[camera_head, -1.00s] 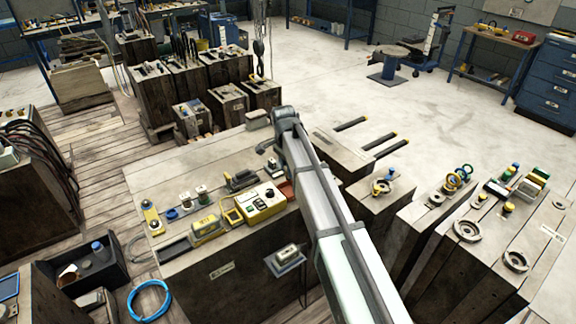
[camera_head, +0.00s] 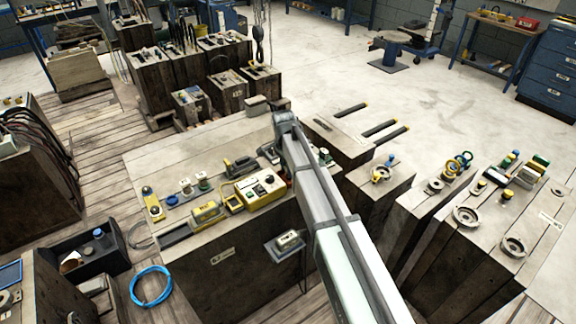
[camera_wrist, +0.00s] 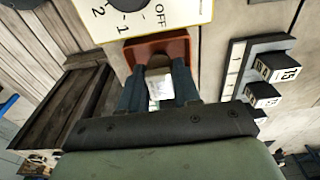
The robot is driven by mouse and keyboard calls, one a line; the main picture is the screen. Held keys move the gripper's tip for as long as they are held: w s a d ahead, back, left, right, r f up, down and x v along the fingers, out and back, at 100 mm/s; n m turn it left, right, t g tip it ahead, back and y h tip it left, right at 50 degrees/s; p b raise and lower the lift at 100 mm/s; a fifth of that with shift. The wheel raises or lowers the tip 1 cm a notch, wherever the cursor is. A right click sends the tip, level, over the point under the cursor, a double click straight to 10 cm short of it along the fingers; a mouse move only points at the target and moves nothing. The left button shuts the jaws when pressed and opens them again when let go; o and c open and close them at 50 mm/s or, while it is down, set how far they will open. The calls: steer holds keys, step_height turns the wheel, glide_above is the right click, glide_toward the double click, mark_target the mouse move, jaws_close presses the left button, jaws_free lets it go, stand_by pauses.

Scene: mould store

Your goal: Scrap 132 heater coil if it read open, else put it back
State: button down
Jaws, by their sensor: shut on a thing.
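In the wrist view my gripper (camera_wrist: 160,88) is shut on a small light part with a tan rounded end and a white label (camera_wrist: 160,90). I take it to be the heater coil; its number cannot be read. The fingers point at a red-orange tray (camera_wrist: 133,52), and the part is in front of or over it; contact is unclear. A yellow-edged tester panel (camera_wrist: 180,14) with a dial marked OFF, 1 and 2 lies just beyond the tray. In the head view the yellow tester (camera_head: 258,190) stands on the bench, and my arm hides the gripper, part and tray.
A rack (camera_wrist: 236,72) with black, white-labelled blocks lies right of the gripper in the wrist view. In the head view the bench (camera_head: 160,165) also carries a smaller yellow box (camera_head: 208,215). A dark bin (camera_head: 88,255) and a blue coil (camera_head: 150,287) are at lower left.

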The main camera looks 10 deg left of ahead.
steer(key=shift+c, duration=2)
jaws_free()
steer(key=shift+r, duration=3.95)
steer(key=s+d+f+n+y, duration=0.1)
steer(key=s+d+f+n, duration=0.1)
steer(key=s+d+f, duration=0.6)
steer(key=s+d+f+n+g+y, duration=0.1)
steer(key=s+d+f, duration=0.4)
steer(key=f, duration=0.5)
steer(key=s+d+f+n+y, duration=0.1)
steer(key=s+d+f+n, duration=0.1)
steer(key=s+d+f, duration=0.45)
steer(key=s+d+f+n+g, duration=0.1)
steer(key=s+d+f+g, duration=0.1)
steer(key=s+f, duration=0.5)
steer(key=s+d+f+n+g+h, duration=0.1)
steer(key=s+d+f, duration=0.4)
steer(key=s, duration=0.9)
steer(key=s+d+f+n+g+h, duration=0.1)
steer(key=s+d+f+n+g, duration=0.1)
steer(key=s+f, duration=0.6)
steer(key=s+d+g, duration=0.1)
steer(key=s+d, duration=0.1)
steer(key=shift+s+d+f+g, duration=0.15)
steer(key=shift+s+f+g, duration=0.15)
steer(key=shift+f, duration=0.1)
